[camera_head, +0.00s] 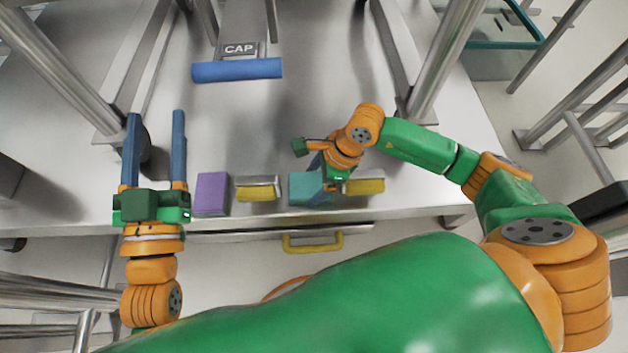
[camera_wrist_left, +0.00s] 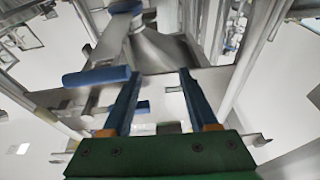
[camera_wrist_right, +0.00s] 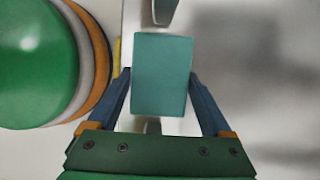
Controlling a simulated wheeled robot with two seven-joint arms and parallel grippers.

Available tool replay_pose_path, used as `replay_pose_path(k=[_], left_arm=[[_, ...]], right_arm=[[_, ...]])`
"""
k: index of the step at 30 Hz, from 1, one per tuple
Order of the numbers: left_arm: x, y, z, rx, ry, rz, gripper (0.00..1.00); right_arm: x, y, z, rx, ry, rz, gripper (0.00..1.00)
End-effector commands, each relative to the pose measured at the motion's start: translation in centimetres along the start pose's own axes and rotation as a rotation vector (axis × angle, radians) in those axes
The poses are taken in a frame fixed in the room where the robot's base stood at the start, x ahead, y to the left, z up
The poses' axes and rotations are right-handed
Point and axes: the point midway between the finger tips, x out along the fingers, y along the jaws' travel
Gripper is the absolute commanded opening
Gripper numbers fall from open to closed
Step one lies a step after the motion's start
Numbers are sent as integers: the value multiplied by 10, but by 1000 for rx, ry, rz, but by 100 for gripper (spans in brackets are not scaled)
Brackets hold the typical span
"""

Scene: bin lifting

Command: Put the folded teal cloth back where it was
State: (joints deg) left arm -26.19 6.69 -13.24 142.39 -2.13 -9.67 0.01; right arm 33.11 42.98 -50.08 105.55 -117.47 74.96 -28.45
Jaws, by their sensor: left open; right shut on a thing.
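The folded teal cloth (camera_head: 303,188) is near the front edge of the steel table, between two yellow-and-grey blocks. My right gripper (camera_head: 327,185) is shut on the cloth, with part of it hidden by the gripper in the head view. In the right wrist view the cloth (camera_wrist_right: 162,75) sits between the two blue fingers. I cannot tell whether it touches the table. My left gripper (camera_head: 155,122) is open and empty at the left, with its fingers pointing away from me.
A purple block (camera_head: 212,193) and a yellow-and-grey block (camera_head: 258,188) stand left of the cloth; another yellow-and-grey block (camera_head: 365,187) is right of it. A blue bar (camera_head: 237,70) with a CAP label lies farther back. A drawer with a yellow handle (camera_head: 312,244) is below. The table's middle is clear.

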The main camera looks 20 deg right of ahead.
Motion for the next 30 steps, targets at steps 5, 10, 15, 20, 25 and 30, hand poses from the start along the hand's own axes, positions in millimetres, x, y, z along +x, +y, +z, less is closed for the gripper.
replay_pose_path(k=[5,10,15,20,25,30], left_arm=[[0,1,-4,-1,22,1,59],[0,1,-6,-1,34,2,59],[0,1,-6,1,30,2,59],[0,-2,11,1,-67,-4,59],[-8,-6,48,-2,-273,-14,59],[-26,-10,86,-8,-487,-25,59]], right_arm=[[1,0,0,0,0,0,39],[1,0,0,0,0,0,100],[0,0,0,0,0,0,100],[-4,0,1,0,0,-1,100],[-18,0,1,0,0,-1,100],[-32,0,1,0,1,-1,100]])
